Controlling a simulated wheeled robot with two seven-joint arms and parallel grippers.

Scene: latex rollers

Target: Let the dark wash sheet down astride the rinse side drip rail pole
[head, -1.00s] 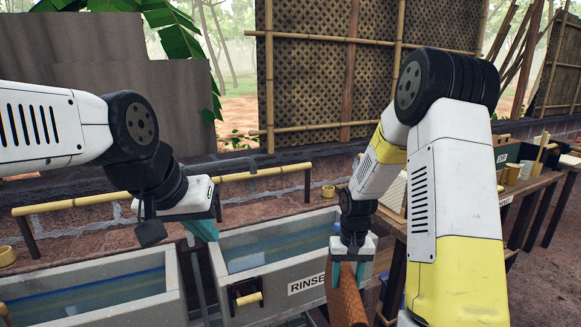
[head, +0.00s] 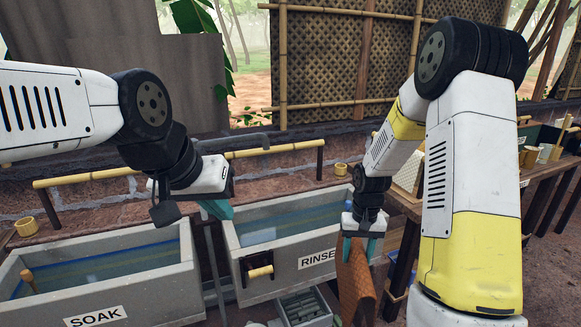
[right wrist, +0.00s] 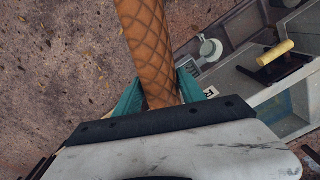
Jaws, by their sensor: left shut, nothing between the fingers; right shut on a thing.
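The dark wash sheet (head: 355,288) is brown-orange with a crosshatched pattern and hangs down from my right gripper (head: 361,248). My right gripper is shut on it, just right of the RINSE tank's front corner. The right wrist view shows the sheet (right wrist: 150,50) running out between the teal fingers (right wrist: 160,92). The rinse side drip rail pole (head: 278,149) is a bare bamboo pole along the wall behind the tanks, apart from the sheet. My left gripper (head: 217,209) is shut and empty near the RINSE tank's left end. My left arm hides part of the rail.
The RINSE tank (head: 283,280) and the SOAK tank (head: 150,290) stand in front of the rail. A grey crate (head: 303,307) is below the RINSE tank. A wooden bench (head: 405,205) with a pale block stands at right. A bamboo cup (head: 341,169) sits near the rail's right end.

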